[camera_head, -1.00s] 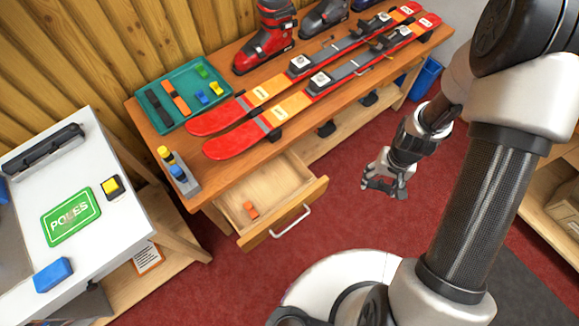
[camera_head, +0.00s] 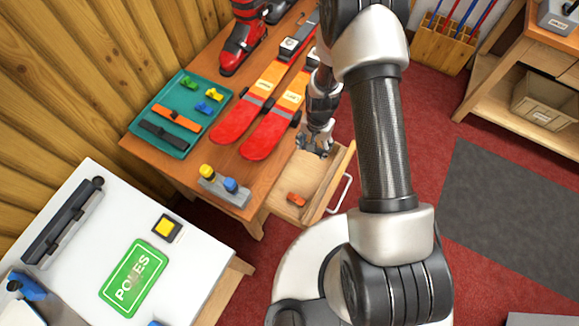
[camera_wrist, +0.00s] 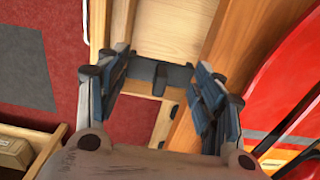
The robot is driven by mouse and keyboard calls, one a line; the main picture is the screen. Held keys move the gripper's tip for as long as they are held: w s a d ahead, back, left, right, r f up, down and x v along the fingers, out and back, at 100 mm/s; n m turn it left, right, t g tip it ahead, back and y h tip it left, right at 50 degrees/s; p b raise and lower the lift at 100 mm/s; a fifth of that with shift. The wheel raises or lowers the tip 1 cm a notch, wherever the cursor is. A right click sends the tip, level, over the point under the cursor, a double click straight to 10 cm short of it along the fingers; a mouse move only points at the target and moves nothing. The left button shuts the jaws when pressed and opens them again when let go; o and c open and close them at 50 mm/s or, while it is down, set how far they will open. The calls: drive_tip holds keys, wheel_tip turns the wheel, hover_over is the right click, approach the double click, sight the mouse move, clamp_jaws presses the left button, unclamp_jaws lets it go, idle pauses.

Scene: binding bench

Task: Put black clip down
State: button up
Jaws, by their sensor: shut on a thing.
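My gripper (camera_head: 314,150) is over the far part of the open drawer (camera_head: 339,166), beside the bench's front edge. In the wrist view my gripper (camera_wrist: 166,85) is shut on the black clip (camera_wrist: 160,76), a small dark piece spanning the gap between the fingers. Pale wood and red floor show beneath it. In the head view the clip is too small to tell from the dark fingertips. A small orange piece (camera_head: 297,199) lies in the near part of the drawer.
A teal tray (camera_head: 146,121) holds black and orange straps and small green, yellow and blue pieces. Red-orange skis (camera_head: 262,88) lie on the bench near my gripper, with a red boot (camera_head: 240,45) behind. A grey holder (camera_head: 224,189) with yellow and blue tops stands at the corner.

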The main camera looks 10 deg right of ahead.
drive_tip(key=shift+s+d+f+b, duration=0.1)
drive_tip(key=shift+f+b, duration=1.2)
drive_tip(key=shift+f, duration=3.35)
drive_tip(key=shift+d+f+b, duration=0.1)
drive_tip(key=shift+f+b, duration=1.2)
drive_tip(key=shift+f, duration=3.3)
drive_tip(key=shift+f+b, duration=0.6)
drive_tip(key=o, duration=0.7)
drive_tip(key=shift+o, duration=0.2)
